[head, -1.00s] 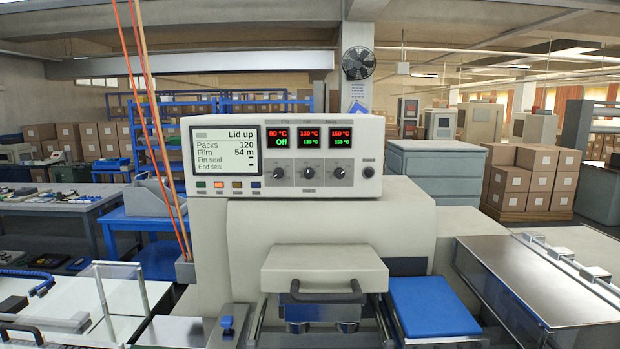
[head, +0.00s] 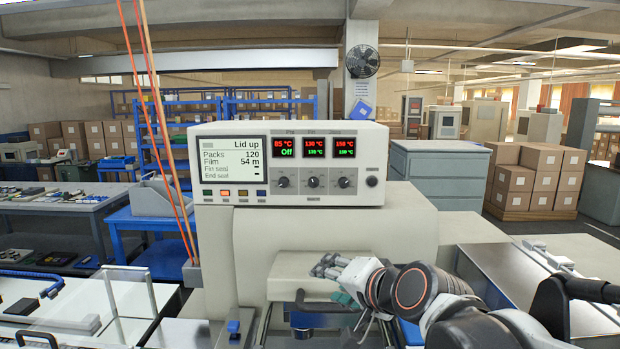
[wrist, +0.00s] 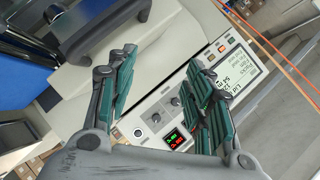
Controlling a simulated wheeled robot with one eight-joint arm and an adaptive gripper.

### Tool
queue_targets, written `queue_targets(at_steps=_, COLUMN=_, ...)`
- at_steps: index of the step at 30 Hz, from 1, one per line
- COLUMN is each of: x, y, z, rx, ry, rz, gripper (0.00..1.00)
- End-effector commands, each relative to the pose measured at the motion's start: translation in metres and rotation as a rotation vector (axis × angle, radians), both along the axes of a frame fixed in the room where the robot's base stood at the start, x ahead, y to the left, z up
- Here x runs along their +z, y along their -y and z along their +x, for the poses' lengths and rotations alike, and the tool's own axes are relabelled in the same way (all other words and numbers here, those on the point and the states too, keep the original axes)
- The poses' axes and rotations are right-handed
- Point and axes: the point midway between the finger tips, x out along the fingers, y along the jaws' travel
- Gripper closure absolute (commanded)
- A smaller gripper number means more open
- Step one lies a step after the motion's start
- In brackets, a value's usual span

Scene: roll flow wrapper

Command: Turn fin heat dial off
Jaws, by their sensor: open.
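The fin heat dial (head: 314,182) is the middle of three black-knobbed dials on the cream control box (head: 382,160). Its pointer looks roughly upright; the exact setting is too small to tell. The Fin display (head: 314,147) above it reads about 130 °C in red and green. The Pre display (head: 284,147) reads 85 °C and Off. My gripper (head: 328,268) is below the box, in front of the machine's lid, apart from the dial. In the wrist view my gripper (wrist: 161,86) is open and empty, with dials of the control box (wrist: 150,103) showing between its fingers.
The lid (head: 290,265) with its dark handle (head: 300,302) lies below the box. A round button (head: 372,181) sits right of the dials. Orange cables (head: 163,130) rise left of the box. The space before the panel is clear.

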Motion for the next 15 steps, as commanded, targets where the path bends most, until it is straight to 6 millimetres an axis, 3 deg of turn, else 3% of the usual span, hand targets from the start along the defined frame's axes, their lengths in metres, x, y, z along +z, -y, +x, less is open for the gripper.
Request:
queue_targets(at_steps=1, x=0.02, y=-0.01, z=0.021, rx=-0.027, ry=0.017, rz=0.094, gripper=0.53)
queue_targets(at_steps=6, x=0.067, y=-0.031, z=0.084, rx=-0.144, ry=0.055, rz=0.448, gripper=0.53)
queue_targets(at_steps=10, x=0.093, y=-0.04, z=0.129, rx=-0.235, ry=0.065, rz=0.722, gripper=0.53)
queue_targets(at_steps=15, x=0.108, y=-0.045, z=0.183, rx=-0.364, ry=0.054, rz=1.082, gripper=0.53)
